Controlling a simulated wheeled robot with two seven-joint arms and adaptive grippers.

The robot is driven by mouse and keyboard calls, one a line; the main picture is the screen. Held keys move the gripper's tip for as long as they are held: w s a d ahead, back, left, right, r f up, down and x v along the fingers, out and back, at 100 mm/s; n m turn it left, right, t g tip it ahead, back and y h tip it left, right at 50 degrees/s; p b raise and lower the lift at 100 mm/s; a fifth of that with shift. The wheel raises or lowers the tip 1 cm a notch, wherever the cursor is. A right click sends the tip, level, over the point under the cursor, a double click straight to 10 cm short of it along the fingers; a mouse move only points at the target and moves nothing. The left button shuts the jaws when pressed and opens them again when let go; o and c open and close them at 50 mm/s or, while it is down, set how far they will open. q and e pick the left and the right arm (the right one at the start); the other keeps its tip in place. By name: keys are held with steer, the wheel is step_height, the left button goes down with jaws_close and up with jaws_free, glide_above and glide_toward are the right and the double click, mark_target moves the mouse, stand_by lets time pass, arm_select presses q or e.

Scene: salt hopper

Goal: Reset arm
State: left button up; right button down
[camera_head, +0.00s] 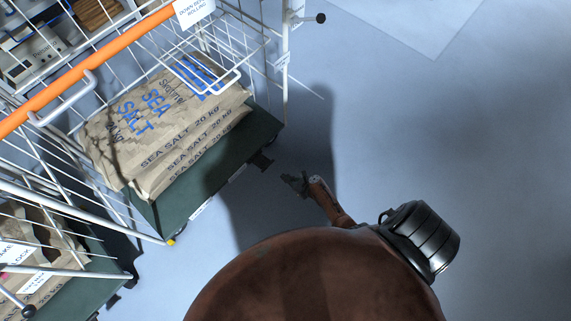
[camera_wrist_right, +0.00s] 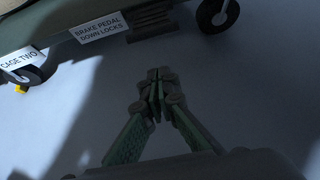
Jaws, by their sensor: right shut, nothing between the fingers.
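My right gripper (camera_head: 295,183) is low over the grey-blue floor, just right of the wire cage's green base. In the right wrist view its fingers (camera_wrist_right: 157,80) are closed together with nothing between them. Bare floor shows around the fingertips, and the cage base edge is beyond them. My left gripper is in neither view.
A wire cage with an orange bar (camera_head: 88,66) holds stacked sea salt sacks (camera_head: 165,120) on a green base (camera_head: 205,185). A brake pedal label (camera_wrist_right: 98,26) and a caster (camera_wrist_right: 217,14) show at its edge. Another cage base (camera_head: 95,290) stands lower left. Floor at right is clear.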

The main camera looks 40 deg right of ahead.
steer(key=s+f+n+g, duration=0.3)
steer(key=s+n, duration=0.6)
steer(key=s, duration=0.4)
steer(key=s+f+n+g, duration=0.3)
steer(key=s+n, duration=0.7)
steer(key=s, duration=0.4)
steer(key=s+f+n+g, duration=0.4)
steer(key=s+n, duration=0.5)
steer(key=s, duration=0.4)
arm_select(q)
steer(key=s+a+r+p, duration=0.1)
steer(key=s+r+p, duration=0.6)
steer(key=p, duration=0.7)
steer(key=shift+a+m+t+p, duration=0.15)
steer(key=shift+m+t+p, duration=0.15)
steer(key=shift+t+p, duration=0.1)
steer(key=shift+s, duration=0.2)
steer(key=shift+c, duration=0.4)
arm_select(e)
steer(key=s+d+r+n+h, duration=0.1)
steer(key=s+r+n, duration=0.2)
steer(key=s, duration=0.4)
steer(key=s+r+n+h, duration=0.1)
steer(key=s+r+n, duration=0.3)
steer(key=s, duration=0.3)
steer(key=shift+s+d+r, duration=0.25)
steer(key=shift+d+r, duration=0.15)
steer(key=shift+r, duration=0.35)
